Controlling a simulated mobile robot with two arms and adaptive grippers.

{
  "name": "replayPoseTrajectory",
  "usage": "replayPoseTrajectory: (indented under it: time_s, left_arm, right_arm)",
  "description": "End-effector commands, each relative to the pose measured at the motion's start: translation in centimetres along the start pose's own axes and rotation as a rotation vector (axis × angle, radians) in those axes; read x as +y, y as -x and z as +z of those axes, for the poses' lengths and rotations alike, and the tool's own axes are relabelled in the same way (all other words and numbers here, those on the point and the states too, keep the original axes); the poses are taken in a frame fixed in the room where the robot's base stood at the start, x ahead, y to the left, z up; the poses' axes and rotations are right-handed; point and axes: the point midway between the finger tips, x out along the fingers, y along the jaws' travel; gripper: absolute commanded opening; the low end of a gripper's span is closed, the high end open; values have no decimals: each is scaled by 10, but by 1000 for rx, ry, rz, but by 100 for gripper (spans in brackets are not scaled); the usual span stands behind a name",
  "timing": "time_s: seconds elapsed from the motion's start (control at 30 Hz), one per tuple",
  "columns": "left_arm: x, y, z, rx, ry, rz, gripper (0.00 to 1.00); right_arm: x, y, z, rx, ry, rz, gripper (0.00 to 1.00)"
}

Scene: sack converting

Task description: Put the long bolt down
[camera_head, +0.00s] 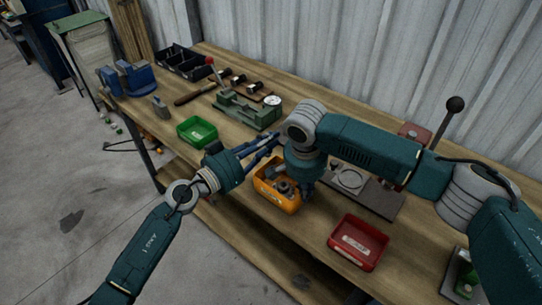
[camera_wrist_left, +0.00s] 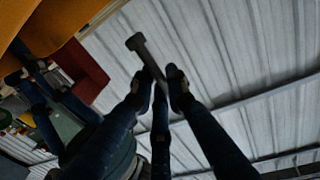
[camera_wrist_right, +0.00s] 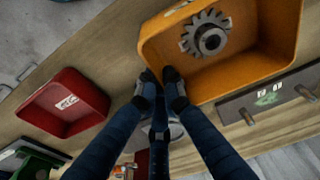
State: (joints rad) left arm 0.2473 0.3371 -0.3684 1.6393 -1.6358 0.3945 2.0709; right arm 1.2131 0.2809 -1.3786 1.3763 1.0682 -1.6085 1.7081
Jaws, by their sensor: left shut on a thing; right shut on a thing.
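A long grey bolt (camera_wrist_left: 147,58) is pinched between the fingertips of my left gripper (camera_wrist_left: 162,86), its head sticking out beyond them. In the head view my left gripper (camera_head: 276,140) is above the workbench, behind the orange bin; the bolt cannot be made out there. My right gripper (camera_head: 306,192) points down at the right end of the orange bin (camera_head: 264,188). In the right wrist view its fingertips (camera_wrist_right: 160,78) are closed at the wall of the orange bin (camera_wrist_right: 225,78). A grey gear (camera_wrist_right: 207,36) lies in that bin.
On the workbench (camera_head: 285,240) a red bin (camera_head: 358,243) stands front right and a green bin (camera_head: 197,130) left. A green fixture (camera_head: 246,108) with a dial stands behind. A dark plate (camera_head: 383,197) lies right of the orange bin. A blue vise (camera_head: 130,78) is far left.

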Motion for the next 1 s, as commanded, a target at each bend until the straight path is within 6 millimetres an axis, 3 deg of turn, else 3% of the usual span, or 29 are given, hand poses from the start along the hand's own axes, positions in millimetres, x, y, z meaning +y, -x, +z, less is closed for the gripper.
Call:
replayPoseTrajectory:
  time_s: [0.33, 0.83, 0.87, 0.9, 1.0]
  left_arm:
    - [1, -1, 37, 0, 4, -1, 0]
    - [1, 0, 46, 2, 0, 1, 0]
    - [1, 0, 46, 1, 0, 1, 16]
    - [1, 0, 46, 2, -1, 1, 24]
    - [1, 0, 46, 1, -1, 1, 33]
  right_arm:
    - [0, 0, 0, 0, 0, 1, 0]
    - [0, 0, 0, 0, 0, 0, 0]
    - [0, 0, 0, 0, 0, 0, 0]
    - [0, 0, 0, 1, 0, 0, 0]
    - [0, 0, 0, 1, 0, 0, 0]
